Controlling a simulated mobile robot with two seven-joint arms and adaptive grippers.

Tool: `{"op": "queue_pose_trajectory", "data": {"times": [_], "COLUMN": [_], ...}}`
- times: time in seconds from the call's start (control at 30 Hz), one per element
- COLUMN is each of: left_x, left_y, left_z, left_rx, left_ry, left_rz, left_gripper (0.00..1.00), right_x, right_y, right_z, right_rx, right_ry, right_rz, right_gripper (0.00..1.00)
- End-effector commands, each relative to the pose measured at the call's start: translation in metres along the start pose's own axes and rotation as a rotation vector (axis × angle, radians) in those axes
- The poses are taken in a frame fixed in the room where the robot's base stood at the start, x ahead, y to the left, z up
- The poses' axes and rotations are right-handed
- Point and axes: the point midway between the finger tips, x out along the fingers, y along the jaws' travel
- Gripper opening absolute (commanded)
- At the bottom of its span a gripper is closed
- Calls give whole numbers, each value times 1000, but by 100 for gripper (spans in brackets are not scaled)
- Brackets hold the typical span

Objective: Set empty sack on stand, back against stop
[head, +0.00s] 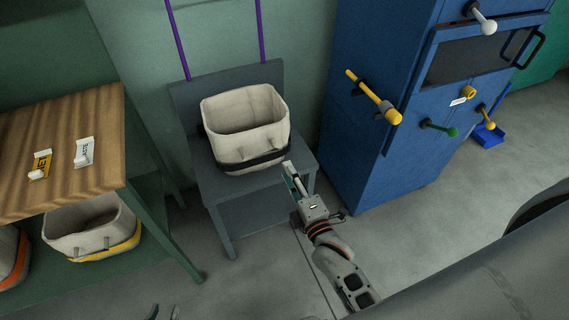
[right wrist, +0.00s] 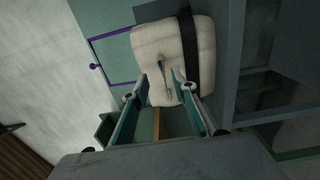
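The empty cream sack (head: 222,146) with a dark band stands upright and open on the grey stand (head: 245,210). Its back rim is near the stand's raised back board, the stop (head: 271,73); I cannot tell whether they touch. My right gripper (head: 289,172) is at the sack's front right corner. In the right wrist view its fingers (right wrist: 162,80) are apart, with the sack (right wrist: 180,45) just beyond them and a small loop handle between the tips; nothing is gripped. My left gripper (head: 163,313) shows only its fingertips at the bottom edge, spread apart and empty.
A wooden-topped table (head: 60,135) with two labelled tags is at the left; a yellow-banded sack (head: 92,228) and an orange-banded one (head: 10,258) sit on its lower shelf. A blue cabinet (head: 355,130) with protruding handles stands close right of the stand.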

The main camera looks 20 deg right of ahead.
Motion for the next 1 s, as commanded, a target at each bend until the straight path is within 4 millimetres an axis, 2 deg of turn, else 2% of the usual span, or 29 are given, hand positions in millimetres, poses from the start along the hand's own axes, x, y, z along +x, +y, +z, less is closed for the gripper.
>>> {"op": "queue_pose_trajectory", "data": {"times": [0.13,0.27,0.5,0.73,0.9,1.0], "left_x": [0,-1,-1,-1,-1,-1], "left_y": [0,0,0,0,0,0], "left_z": [-1,-2,-2,-2,-2,-2], "left_rx": [-1,-1,-1,-1,-1,0], "left_ry": [2,3,4,4,3,3], "left_rz": [0,0,0,0,0,0], "left_gripper": [28,28,28,28,28,28], "right_x": [-12,-33,-106,-179,-210,-216], "right_y": [-4,-21,-68,-99,-108,-109], "right_z": [1,5,10,9,7,7], "right_rx": [28,167,636,1046,1210,1248], "right_ry": [4,14,-29,-174,-264,-287], "right_rz": [-15,-88,-338,-552,-629,-644], "right_gripper": [27,27,27,27,27,27]}}
